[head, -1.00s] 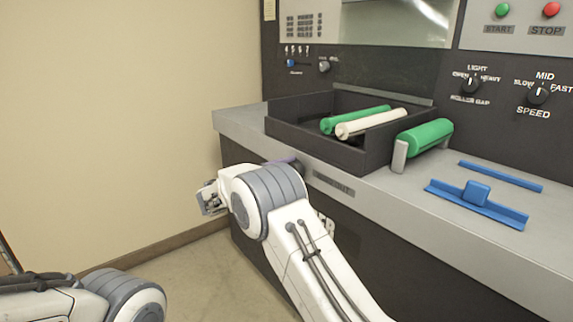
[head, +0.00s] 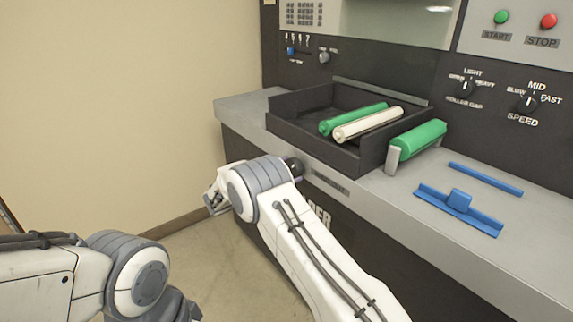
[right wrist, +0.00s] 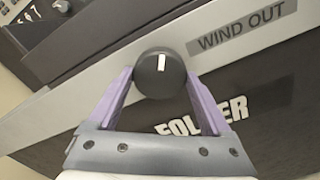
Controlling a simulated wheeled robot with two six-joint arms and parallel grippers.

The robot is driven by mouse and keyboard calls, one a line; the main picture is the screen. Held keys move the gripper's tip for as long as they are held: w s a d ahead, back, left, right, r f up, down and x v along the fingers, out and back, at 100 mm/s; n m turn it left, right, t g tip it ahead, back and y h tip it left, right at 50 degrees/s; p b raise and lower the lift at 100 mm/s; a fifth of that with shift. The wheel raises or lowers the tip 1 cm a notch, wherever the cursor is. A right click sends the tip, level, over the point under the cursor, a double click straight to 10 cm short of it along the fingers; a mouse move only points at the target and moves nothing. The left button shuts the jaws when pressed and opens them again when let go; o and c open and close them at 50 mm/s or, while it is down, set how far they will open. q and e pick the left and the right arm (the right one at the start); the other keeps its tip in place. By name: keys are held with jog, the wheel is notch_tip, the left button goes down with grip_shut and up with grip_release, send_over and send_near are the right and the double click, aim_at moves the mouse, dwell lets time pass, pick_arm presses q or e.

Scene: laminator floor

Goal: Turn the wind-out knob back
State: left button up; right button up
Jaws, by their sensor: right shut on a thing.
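The wind-out knob (right wrist: 160,74) is a round dark knob with a white pointer mark, on the grey front edge of the machine. In the right wrist view its mark points nearly straight up, beside a label reading WIND OUT (right wrist: 240,38). My right gripper (right wrist: 159,80) is shut on the knob, with one purple finger against each side. In the head view the dark knob (head: 295,166) shows just past my right wrist, and my right gripper's fingers are mostly hidden by the arm. My left arm shows at the lower left; its gripper is out of view.
Above the edge stands a dark tray (head: 290,137) with a green roller (head: 352,118) and a cream roller (head: 368,124). A green roller on a stand (head: 417,139) and blue parts (head: 459,203) lie to the right. A wall (head: 110,100) closes the left side.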

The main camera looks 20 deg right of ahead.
jog(key=shift+s+f+n+p, duration=0.1)
jog(key=shift+n+p, duration=1.5)
jog(key=shift+n, duration=1.5)
jog(key=o, duration=1.2)
jog(key=shift+c, duration=0.2)
jog(key=v, duration=1)
jog(key=shift+a, duration=0.2)
jog(key=shift+s, duration=0.1)
